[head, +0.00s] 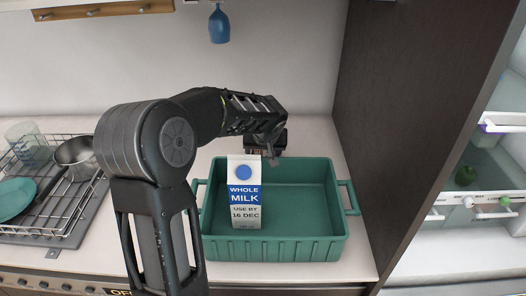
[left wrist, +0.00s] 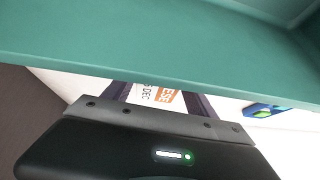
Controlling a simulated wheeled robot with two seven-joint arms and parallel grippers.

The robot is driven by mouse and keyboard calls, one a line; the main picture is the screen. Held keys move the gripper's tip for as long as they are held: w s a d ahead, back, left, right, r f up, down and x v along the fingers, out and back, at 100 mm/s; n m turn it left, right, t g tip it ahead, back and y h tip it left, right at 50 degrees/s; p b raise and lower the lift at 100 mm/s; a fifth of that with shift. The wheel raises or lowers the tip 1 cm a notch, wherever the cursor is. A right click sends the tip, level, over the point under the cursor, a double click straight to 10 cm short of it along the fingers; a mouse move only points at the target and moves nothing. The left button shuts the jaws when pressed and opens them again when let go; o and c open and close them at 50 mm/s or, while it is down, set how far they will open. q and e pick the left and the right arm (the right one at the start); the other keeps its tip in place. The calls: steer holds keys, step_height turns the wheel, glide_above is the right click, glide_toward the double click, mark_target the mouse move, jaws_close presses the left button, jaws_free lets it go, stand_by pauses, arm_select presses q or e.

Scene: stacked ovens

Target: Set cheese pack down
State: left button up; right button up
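My left gripper (head: 262,154) is at the back of the teal tray (head: 300,248), by its far rim and behind the milk carton in the head view. In the left wrist view the cheese pack (left wrist: 165,98), white with orange lettering, sits between the dark fingers (left wrist: 160,103), which appear shut on it. Most of the pack is hidden by the gripper. The tray wall (left wrist: 150,45) crosses the top of that view. I cannot tell whether the pack touches the tray. My right gripper is not in view.
A whole milk carton (head: 244,205) stands upright in the tray's left part; the tray's right part is clear. A dish rack (head: 50,229) with a pot (head: 77,156) is at left. A dark panel (head: 405,110) and open fridge shelves (head: 490,190) are at right.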

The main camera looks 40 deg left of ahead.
arm_select(q)
steer(key=shift+o, duration=1.4)
steer(key=shift+r, duration=0.15)
steer(key=shift+d+r, duration=0.1)
steer(key=shift+r, duration=0.05)
steer(key=b+v, duration=0.1)
steer(key=v, duration=1)
steer(key=shift+s+r, duration=0.15)
steer(key=shift+r, duration=0.15)
